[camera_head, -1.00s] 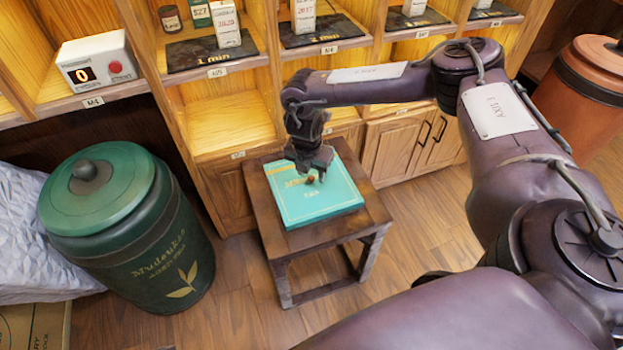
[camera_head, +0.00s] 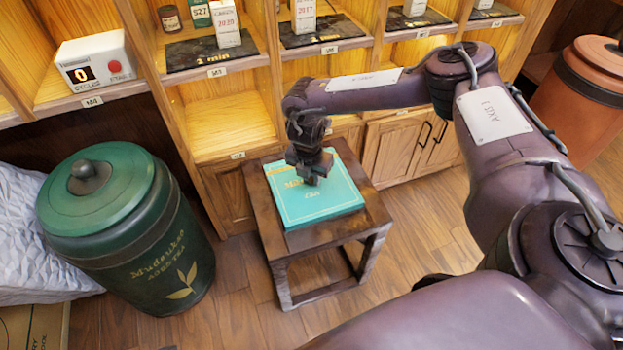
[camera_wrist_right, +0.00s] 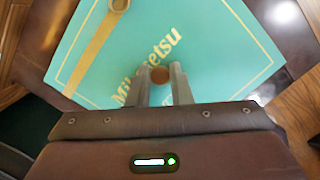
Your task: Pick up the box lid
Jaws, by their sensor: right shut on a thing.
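The box lid (camera_head: 332,207) is teal with gold lettering and a thin gold border. It lies flat on a small dark wooden table (camera_head: 287,247). In the right wrist view the lid (camera_wrist_right: 228,50) fills most of the picture, with a round brown knob (camera_wrist_right: 160,75) on it. My right gripper (camera_head: 314,181) is low over the lid's middle, and in the wrist view its two fingers (camera_wrist_right: 161,82) are shut on the knob from both sides. In the head view the gripper hides the knob. My left gripper is not in view.
A green lidded tea canister (camera_head: 130,235) stands on the floor left of the table. Wooden shelves with dark slates (camera_head: 213,53) and a white counter box (camera_head: 95,60) are behind. A brown canister (camera_head: 585,95) stands at the right. Floor shows between table and canister.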

